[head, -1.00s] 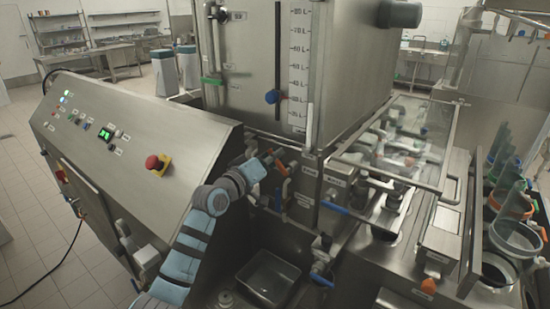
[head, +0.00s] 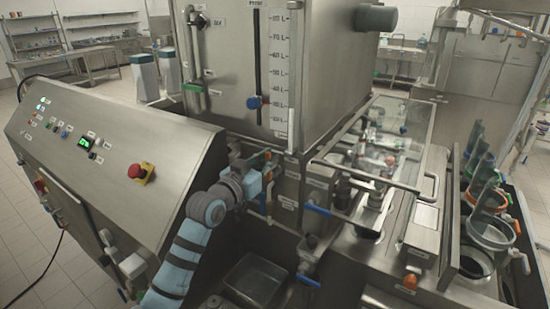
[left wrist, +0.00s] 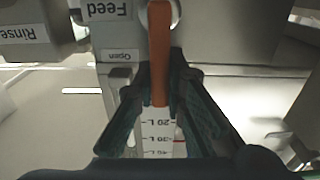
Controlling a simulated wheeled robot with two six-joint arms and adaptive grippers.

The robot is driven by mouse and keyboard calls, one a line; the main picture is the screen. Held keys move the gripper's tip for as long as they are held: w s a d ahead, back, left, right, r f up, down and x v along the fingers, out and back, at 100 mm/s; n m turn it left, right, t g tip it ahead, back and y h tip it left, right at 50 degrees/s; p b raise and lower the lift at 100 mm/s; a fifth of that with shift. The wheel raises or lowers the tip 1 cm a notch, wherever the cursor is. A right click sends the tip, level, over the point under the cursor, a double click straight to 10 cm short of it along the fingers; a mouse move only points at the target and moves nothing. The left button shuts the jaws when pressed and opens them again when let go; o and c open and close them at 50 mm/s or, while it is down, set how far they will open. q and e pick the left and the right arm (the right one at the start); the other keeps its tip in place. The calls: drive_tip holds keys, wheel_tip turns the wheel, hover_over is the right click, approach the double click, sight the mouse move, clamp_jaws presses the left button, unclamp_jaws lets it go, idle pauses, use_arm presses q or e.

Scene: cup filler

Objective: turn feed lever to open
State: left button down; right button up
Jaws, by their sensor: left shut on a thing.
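The feed lever (left wrist: 159,45) is an orange handle in the left wrist view, running down between my two dark green fingers. An upside-down "Feed" label (left wrist: 105,9) and "Open" label (left wrist: 119,55) are beside it. My left gripper (left wrist: 160,84) is shut on the lever. In the head view my left gripper (head: 262,174) is at the pipework below the tank, right of the sloped panel. Its fingertips and the lever are mostly hidden there. My right gripper is not in view.
The tank (head: 325,65) with a litre scale (head: 281,75) rises behind the gripper. The control panel (head: 110,150) with a red stop button (head: 135,171) is at left. A glass guard (head: 400,135) is at right, and a metal basin (head: 255,280) is below.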

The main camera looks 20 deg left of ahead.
use_arm(q)
drive_tip(key=shift+f, duration=0.15)
idle(0.3)
drive_tip(key=c, duration=1.6)
unclamp_jaws()
drive_tip(key=shift+d, duration=0.1)
drive_tip(key=s+a, duration=0.1)
drive_tip(key=s, duration=1.1)
drive_tip(key=shift+a, duration=0.4)
